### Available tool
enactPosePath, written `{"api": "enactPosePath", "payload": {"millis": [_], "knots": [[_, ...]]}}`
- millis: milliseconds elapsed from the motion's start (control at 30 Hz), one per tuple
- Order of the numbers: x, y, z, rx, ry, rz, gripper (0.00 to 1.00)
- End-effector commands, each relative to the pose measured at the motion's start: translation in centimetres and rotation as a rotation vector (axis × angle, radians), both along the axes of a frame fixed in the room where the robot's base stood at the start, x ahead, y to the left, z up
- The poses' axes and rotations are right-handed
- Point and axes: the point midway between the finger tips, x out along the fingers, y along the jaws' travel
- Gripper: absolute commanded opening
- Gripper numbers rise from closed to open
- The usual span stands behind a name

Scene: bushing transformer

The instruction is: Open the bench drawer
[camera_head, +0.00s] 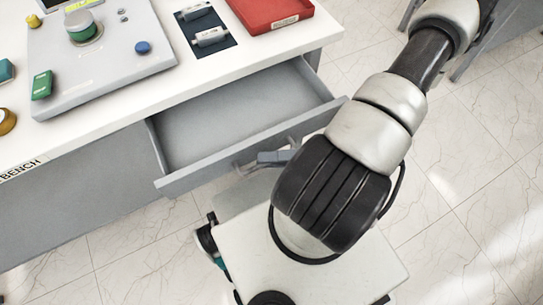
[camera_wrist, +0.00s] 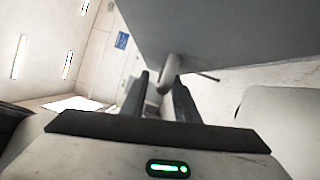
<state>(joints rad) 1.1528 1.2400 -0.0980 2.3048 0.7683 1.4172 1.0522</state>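The bench drawer (camera_head: 235,117) is pulled out from the white-topped bench, and its empty grey inside shows in the head view. Its bar handle (camera_head: 246,163) is on the front panel, partly covered by my gripper (camera_head: 275,157). In the wrist view, my gripper (camera_wrist: 165,96) has its two dark fingers apart. The handle (camera_wrist: 169,72) lies between them, close to the right finger, with a small gap on the left. The drawer front (camera_wrist: 215,35) fills the upper right of that view. My arm hides the area right of the handle in the head view.
On the bench top (camera_head: 110,100) are a grey device panel (camera_head: 110,75) with knobs, a dark mat (camera_head: 208,40) with metal parts and a red tray (camera_head: 268,12). Tiled floor (camera_head: 460,180) is clear on the right.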

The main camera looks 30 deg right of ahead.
Motion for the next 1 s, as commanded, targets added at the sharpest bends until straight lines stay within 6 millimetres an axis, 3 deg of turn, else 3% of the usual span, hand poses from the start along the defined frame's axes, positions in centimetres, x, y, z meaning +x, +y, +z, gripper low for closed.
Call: {"api": "enactPosePath", "payload": {"millis": [567,767,1000], "knots": [[-0.2,-0.6,-0.1,-0.001,0.000,0.000,0.28],[-1.5,-3.8,-0.4,-0.004,0.002,-0.002,0.28],[-3.8,-9.3,-0.9,-0.004,0.002,-0.002,0.28]]}}
